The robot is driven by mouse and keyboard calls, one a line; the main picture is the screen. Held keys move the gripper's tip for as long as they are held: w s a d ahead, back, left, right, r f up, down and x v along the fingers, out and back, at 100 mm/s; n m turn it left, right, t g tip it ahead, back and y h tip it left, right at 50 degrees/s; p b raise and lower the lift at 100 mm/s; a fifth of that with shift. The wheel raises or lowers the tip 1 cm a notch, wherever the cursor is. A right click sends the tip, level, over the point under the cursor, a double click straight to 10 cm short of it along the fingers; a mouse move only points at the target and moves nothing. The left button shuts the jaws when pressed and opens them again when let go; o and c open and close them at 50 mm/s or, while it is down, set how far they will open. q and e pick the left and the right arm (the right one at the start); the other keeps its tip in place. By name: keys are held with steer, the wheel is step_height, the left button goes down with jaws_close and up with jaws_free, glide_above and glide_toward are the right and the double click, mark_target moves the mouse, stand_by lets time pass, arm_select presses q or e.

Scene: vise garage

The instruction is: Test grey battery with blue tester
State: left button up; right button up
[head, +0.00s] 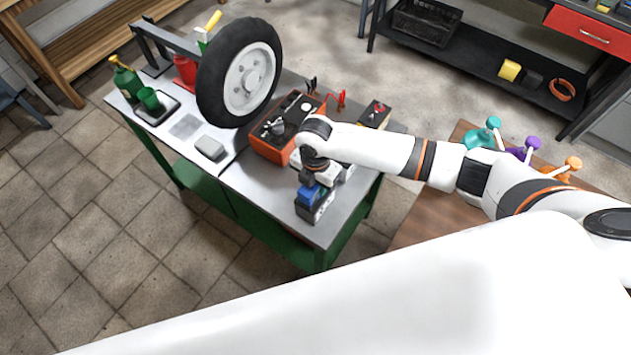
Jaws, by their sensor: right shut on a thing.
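My right gripper (310,182) points down over the front right part of the workbench (245,180). It is shut on a small blue thing, which looks like the blue tester (309,196). The tester is right above or touching a dark grey block (321,211), which looks like the grey battery, near the bench's front edge. The gripper and wrist hide part of both, so contact cannot be told. My left gripper is not in view.
An orange box with a black panel (268,148) stands behind my right wrist, with red clamps (342,100) beyond. A wheel (240,75) stands at the back. A light grey box (210,148) lies left. Teal, purple and orange things (525,150) stand at right.

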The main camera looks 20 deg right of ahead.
stand_by(0.8)
steer(key=o, duration=1.7)
step_height(320, 180, up, 8)
steer(key=p, duration=0.8)
